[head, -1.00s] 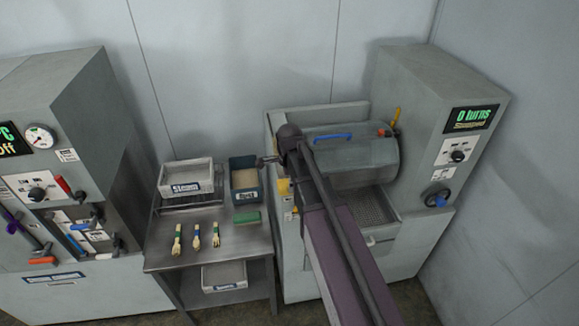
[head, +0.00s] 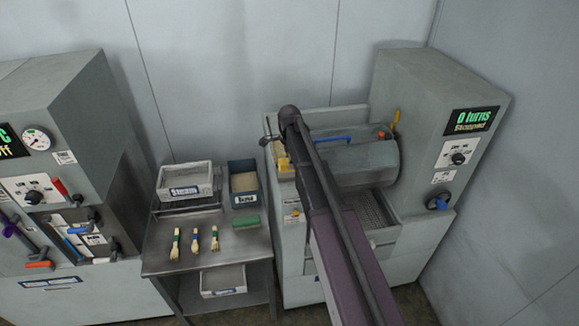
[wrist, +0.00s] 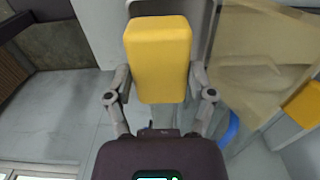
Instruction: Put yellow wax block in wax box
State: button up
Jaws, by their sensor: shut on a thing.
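A yellow wax block (wrist: 158,58) is held upright between the two fingers of my gripper (wrist: 160,85) in the wrist view. In the head view my gripper (head: 268,140) is at the left end of the drum machine, partly hidden by my arm. Yellow (head: 281,158) shows just below it there; I cannot tell how much of this is the held block. A second yellow piece (wrist: 303,104) is at the right edge of the wrist view. I cannot make out the wax box for certain.
The drum machine (head: 345,160) has a blue handle and a perforated tray (head: 372,212). A tan see-through panel (wrist: 255,70) is close to my gripper's right.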

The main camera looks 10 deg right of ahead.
jog(key=shift+w+d, duration=0.1)
jog(key=shift+w, duration=0.4)
jog(key=shift+w+f+b, duration=0.15)
jog(key=shift+f+b, duration=1.65)
jog(key=shift+b, duration=0.05)
jog(key=shift+f, duration=0.1)
jog(key=o, duration=1.1)
jog(key=shift+o, duration=0.2)
notch_tip(320, 180, up, 12)
jog(key=p, duration=1.2)
